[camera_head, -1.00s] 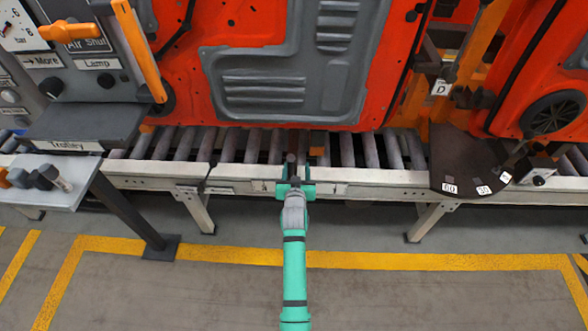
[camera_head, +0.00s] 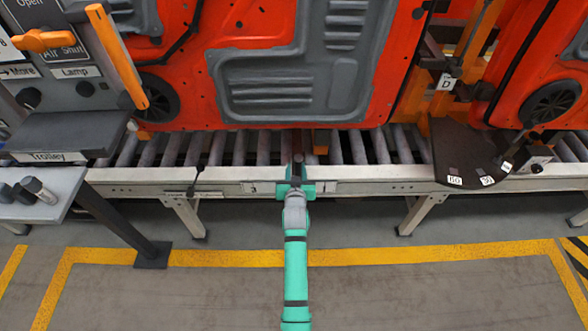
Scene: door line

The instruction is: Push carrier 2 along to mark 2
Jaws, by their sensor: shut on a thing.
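A large red door panel with a grey inner plate (camera_head: 300,85) stands upright over the roller conveyor (camera_head: 230,148); I take it to be on the carrier, though no carrier number is readable. A small orange block (camera_head: 320,141) shows under the door's lower edge. My gripper (camera_head: 296,178) is at the conveyor's front rail (camera_head: 390,178), just left of the block. It is shut on a short dark upright bar (camera_head: 297,147) below the door. The jaws hide where the bar joins. Small white labels (camera_head: 250,187) sit on the rail; their text is unreadable.
A grey control stand (camera_head: 70,130) with a Trolley sign and an orange lever (camera_head: 118,58) is at left. At right are a dark plate with number tags (camera_head: 470,155), an orange post with a D tag (camera_head: 446,82) and another red door (camera_head: 540,80). The floor in front is clear.

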